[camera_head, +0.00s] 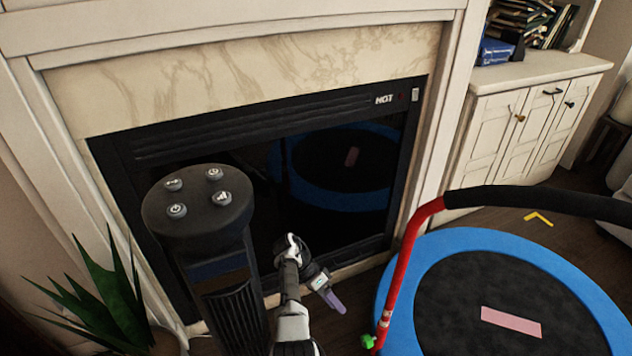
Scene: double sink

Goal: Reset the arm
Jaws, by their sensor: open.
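My arm, white and dark grey, rises from the bottom middle of the head view and bends over at a white joint. My gripper (332,299) hangs from it, tilted down and to the right, with a purple tip. It is open, and I see nothing held in it. It appears in front of the lower part of the dark fireplace glass (335,180). The gap between the fingers is too small to make out.
A black tower appliance (198,215) with several round buttons stands close left of my arm. A blue-rimmed trampoline (490,240) with a red and black handlebar (405,270) is at right. A plant (110,295) stands lower left; a white cabinet (520,115) is upper right.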

